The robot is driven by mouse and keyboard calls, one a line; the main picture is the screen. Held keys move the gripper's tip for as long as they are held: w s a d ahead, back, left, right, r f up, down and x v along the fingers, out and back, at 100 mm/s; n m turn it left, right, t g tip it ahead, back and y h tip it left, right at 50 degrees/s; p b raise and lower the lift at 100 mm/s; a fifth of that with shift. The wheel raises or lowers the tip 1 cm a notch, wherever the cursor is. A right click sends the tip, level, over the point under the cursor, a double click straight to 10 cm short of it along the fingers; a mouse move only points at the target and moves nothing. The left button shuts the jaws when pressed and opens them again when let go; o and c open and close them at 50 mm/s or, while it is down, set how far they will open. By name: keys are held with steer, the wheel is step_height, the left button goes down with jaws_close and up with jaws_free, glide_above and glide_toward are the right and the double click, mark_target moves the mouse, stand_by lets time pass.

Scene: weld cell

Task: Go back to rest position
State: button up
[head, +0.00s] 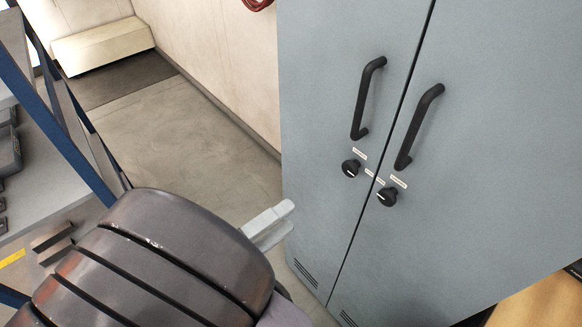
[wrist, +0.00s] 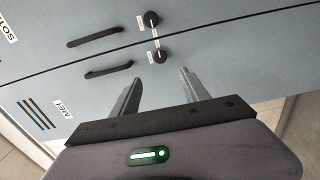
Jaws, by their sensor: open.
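My gripper (wrist: 160,92) shows in the wrist view with its two grey fingers apart and nothing between them. The fingers point toward a grey-blue two-door cabinet (wrist: 220,50). In the head view, a pale finger of my gripper (head: 267,226) sticks out past my dark arm link, left of the cabinet (head: 480,150). The rest of the gripper is hidden there by the arm. The cabinet doors look shut, with a dark seam between them. Each door has a black bar handle, the left one (head: 367,98) and the right one (head: 418,127), with a black knob below it.
A grey bench or shelf (head: 50,205) with blue posts stands at the left, with dark items on it. Bare floor (head: 190,130) lies between it and the cabinet. A pale block-like box (head: 103,47) is against the back wall. A wooden surface (head: 540,305) shows at the lower right.

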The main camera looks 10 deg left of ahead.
steer(key=s+d+m+g+y, duration=0.3)
steer(key=d+m+g+y, duration=0.15)
steer(key=d+g, duration=0.4)
steer(key=s+d+m+g+y, duration=0.35)
steer(key=d+m+g, duration=0.25)
steer(key=d, duration=0.6)
steer(key=w+a+r+m+t+y, duration=0.1)
steer(key=w+r+m+t+y, duration=0.2)
steer(key=r+m+t+y, duration=0.1)
steer(key=shift+a+r+t+y, duration=0.4)
steer(key=shift+r+t+y, duration=0.15)
steer(key=shift+t, duration=0.5)
